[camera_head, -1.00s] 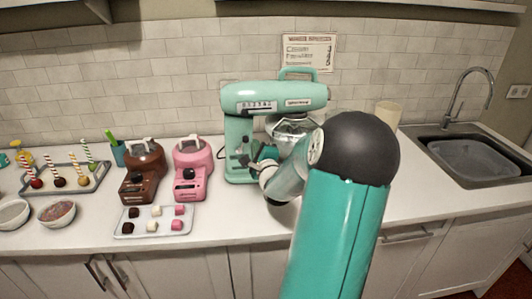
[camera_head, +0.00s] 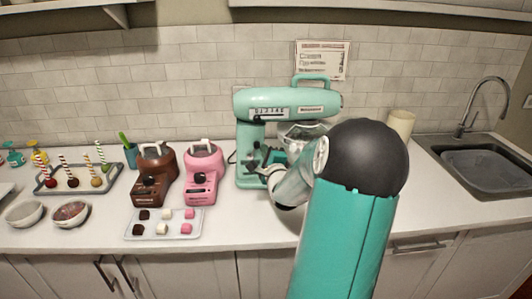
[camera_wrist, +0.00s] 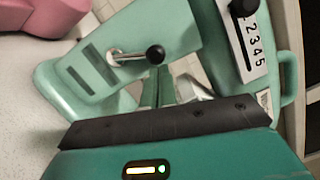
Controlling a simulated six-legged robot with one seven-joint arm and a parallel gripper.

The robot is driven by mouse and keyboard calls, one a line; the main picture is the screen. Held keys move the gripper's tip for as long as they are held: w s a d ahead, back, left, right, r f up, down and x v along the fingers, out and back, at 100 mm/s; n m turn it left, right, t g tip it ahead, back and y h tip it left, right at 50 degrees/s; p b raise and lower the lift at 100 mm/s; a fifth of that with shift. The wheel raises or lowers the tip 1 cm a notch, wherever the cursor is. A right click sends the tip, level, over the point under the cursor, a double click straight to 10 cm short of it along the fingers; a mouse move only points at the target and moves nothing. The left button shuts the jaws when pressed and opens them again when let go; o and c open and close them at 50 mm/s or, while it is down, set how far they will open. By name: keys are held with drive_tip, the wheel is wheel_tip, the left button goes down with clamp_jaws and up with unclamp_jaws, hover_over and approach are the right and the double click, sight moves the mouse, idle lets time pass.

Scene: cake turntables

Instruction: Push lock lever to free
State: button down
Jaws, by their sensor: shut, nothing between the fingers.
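A mint-green stand mixer (camera_head: 290,102) stands on the counter near the wall. Its lock lever (camera_wrist: 155,54), a metal rod with a black ball knob, sticks out of the mixer's column in the wrist view. Two slots are cut in the column beside it. My gripper (camera_wrist: 160,74) is shut and empty, its green fingers just below the knob in the picture. I cannot tell whether they touch it. In the head view my gripper (camera_head: 258,160) is beside the column, and the lever is too small to make out clearly.
The mixer's bowl (camera_head: 300,133) is close to my arm, partly hidden. A pink machine (camera_head: 203,175) and a brown one (camera_head: 154,175) stand left of the mixer. A tray (camera_head: 164,229) of small sweets lies in front of them. A sink (camera_head: 478,166) is at right.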

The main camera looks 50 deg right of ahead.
drive_tip(key=shift+w+a+r+n, duration=0.15)
drive_tip(key=shift+r+n, duration=0.05)
drive_tip(key=shift+n, duration=0.2)
drive_tip(key=shift+w+a+r+n+y, duration=0.2)
drive_tip(key=shift+w+r+n, duration=0.05)
drive_tip(key=shift+n, duration=0.35)
drive_tip(key=shift+w+a+r+n+y, duration=0.2)
drive_tip(key=shift+w+r+n, duration=0.05)
drive_tip(key=shift+n, duration=0.35)
drive_tip(key=n, duration=0.1)
drive_tip(key=w+a+n+g, duration=0.1)
drive_tip(key=n, duration=0.1)
drive_tip(key=shift+r, duration=0.35)
drive_tip(key=shift+d, duration=0.1)
